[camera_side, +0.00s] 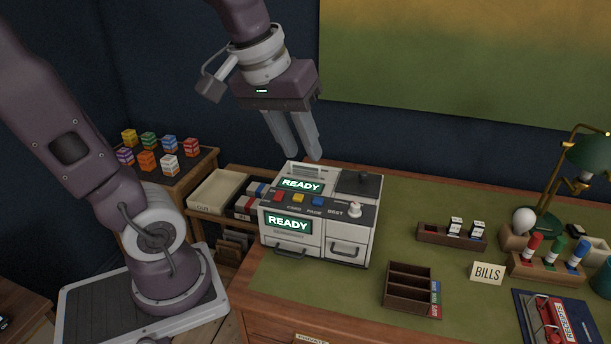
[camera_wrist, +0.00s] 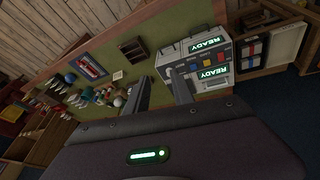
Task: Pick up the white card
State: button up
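In the wrist view a small pale patch (camera_wrist: 117,75) beside the brown rack appears to be this card. My gripper (camera_side: 303,153) is open and empty, pointing down above the back of the grey-white machine, well left of the BILLS card. In the wrist view its two fingers (camera_wrist: 161,80) are apart.
The machine (camera_side: 318,225) has two READY screens and coloured buttons. A brown slotted rack (camera_side: 410,284), a stamp holder (camera_side: 450,236), a green lamp (camera_side: 585,155) and a marker holder (camera_side: 545,268) stand on the desk. A cream tray (camera_side: 217,193) is left of the machine.

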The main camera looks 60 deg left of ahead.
jog(key=w+a+f+n+g, duration=0.2)
jog(key=w+a+f+n, duration=0.1)
jog(key=w+a+n, duration=0.7)
jog(key=n+g, duration=0.2)
jog(key=n, duration=0.9)
send_over(306, 165)
jog(key=s, duration=0.1)
notch_tip(306, 165, down, 15)
jog(key=shift+h, duration=0.3)
jog(key=f, duration=0.4)
jog(key=w+f, duration=0.1)
jog(key=f, duration=0.2)
jog(key=shift+a, duration=0.2)
grip_shut()
